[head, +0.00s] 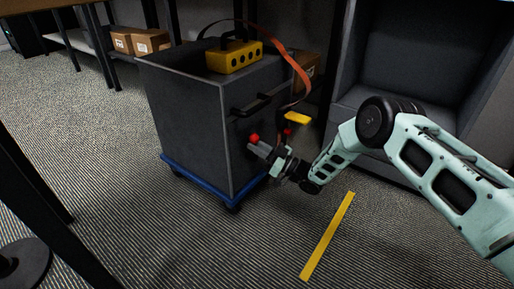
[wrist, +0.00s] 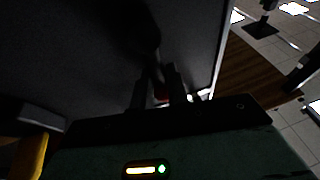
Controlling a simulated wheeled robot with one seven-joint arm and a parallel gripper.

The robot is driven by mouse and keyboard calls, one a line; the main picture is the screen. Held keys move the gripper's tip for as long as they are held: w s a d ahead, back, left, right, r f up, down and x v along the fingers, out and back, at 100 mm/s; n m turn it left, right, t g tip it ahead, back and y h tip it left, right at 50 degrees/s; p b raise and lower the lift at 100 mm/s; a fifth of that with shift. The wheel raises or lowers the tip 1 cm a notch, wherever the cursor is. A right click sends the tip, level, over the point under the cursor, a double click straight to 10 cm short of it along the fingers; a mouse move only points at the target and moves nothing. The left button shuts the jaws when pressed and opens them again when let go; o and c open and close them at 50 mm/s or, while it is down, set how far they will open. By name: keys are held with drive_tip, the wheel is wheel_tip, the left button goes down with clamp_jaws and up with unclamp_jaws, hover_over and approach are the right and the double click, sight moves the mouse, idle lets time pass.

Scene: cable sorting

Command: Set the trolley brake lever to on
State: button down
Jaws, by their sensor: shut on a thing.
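The grey trolley (head: 195,120) stands on a blue wheeled base (head: 205,183). My gripper (head: 257,146) is at its right side, below the black handle (head: 250,107). Its fingers are closed on the red-tipped brake lever (head: 254,138). In the wrist view the red tip (wrist: 161,92) shows between the two dark fingers of my gripper (wrist: 160,88). Most of the lever is hidden by the fingers, and I cannot tell its setting. A second red piece (head: 288,131) shows behind my gripper, under a yellow tag (head: 297,119).
A yellow socket block (head: 234,57) sits on the trolley, with an orange cable (head: 297,70) hanging over its side. A grey cabinet (head: 400,50) stands behind my arm. A yellow floor strip (head: 328,235) lies in front. Cardboard boxes (head: 140,41) are on a shelf behind.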

drive_tip(key=shift+w+r, duration=0.2)
drive_tip(key=shift+r, duration=0.3)
drive_tip(key=c, duration=1.3)
unclamp_jaws()
drive_tip(key=shift+f, duration=0.2)
drive_tip(key=shift+s, duration=0.1)
drive_tip(key=p+v, duration=0.6)
drive_tip(key=v, duration=1.1)
drive_tip(key=shift+d+f, duration=0.15)
drive_tip(key=shift+f, duration=0.05)
